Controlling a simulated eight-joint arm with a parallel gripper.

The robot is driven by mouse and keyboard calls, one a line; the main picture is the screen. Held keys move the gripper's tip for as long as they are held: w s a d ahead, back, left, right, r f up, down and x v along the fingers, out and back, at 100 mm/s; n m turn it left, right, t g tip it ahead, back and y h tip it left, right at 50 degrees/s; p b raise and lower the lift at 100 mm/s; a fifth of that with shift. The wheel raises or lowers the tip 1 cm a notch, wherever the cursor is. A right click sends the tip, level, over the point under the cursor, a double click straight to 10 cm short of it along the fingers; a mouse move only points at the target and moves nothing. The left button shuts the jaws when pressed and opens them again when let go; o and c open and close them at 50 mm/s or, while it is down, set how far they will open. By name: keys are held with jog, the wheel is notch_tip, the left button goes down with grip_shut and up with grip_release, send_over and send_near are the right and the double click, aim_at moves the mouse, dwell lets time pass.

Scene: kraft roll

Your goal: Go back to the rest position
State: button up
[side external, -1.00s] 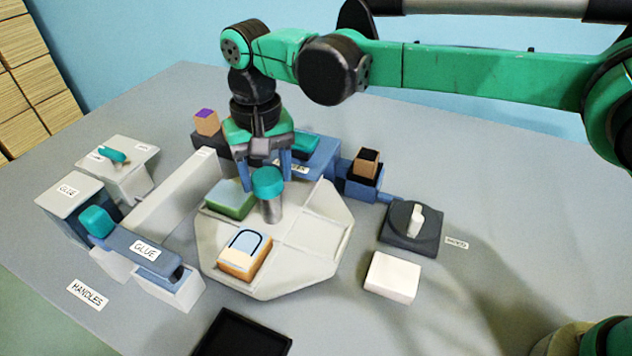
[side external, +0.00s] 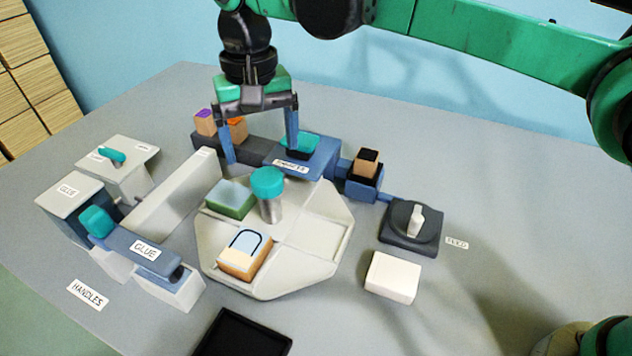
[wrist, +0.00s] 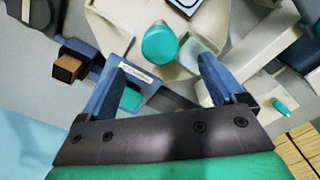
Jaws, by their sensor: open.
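My gripper (side external: 260,152) is open and empty, with its two blue fingers wide apart. In the side view it hangs above and behind a round teal knob (side external: 268,182) on a grey post. The knob stands at the centre of a pale eight-sided tray (side external: 317,266). In the wrist view my gripper (wrist: 163,82) has its fingers apart, and the teal knob (wrist: 160,43) shows beyond the fingertips. A green block (side external: 231,199) and an orange block with a blue-outlined top (side external: 244,257) sit in the tray's compartments.
Behind the tray stand a blue station (side external: 320,158) and a dark rack with small blocks (side external: 205,122). Glue units (side external: 145,250) stand at left. A dial (side external: 412,225) and a white block (side external: 393,277) lie at right. A black tray (side external: 243,335) lies in front.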

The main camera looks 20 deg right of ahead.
jog(key=shift+r, duration=0.15)
jog(key=shift+d+r, duration=0.15)
jog(key=shift+d, duration=0.1)
jog(key=s+d+r+t+y, duration=0.1)
jog(key=d+r+t, duration=0.1)
jog(key=d, duration=0.5)
jog(key=s+d+r+t, duration=0.1)
jog(key=s+d+r, duration=0.1)
jog(key=d, duration=0.6)
jog(key=s+d+f+t+h, duration=0.1)
jog(key=s+d+f+t, duration=0.3)
jog(key=s+d+f, duration=0.2)
jog(key=s+d, duration=0.2)
jog(key=d, duration=0.2)
jog(key=shift+s+d, duration=0.4)
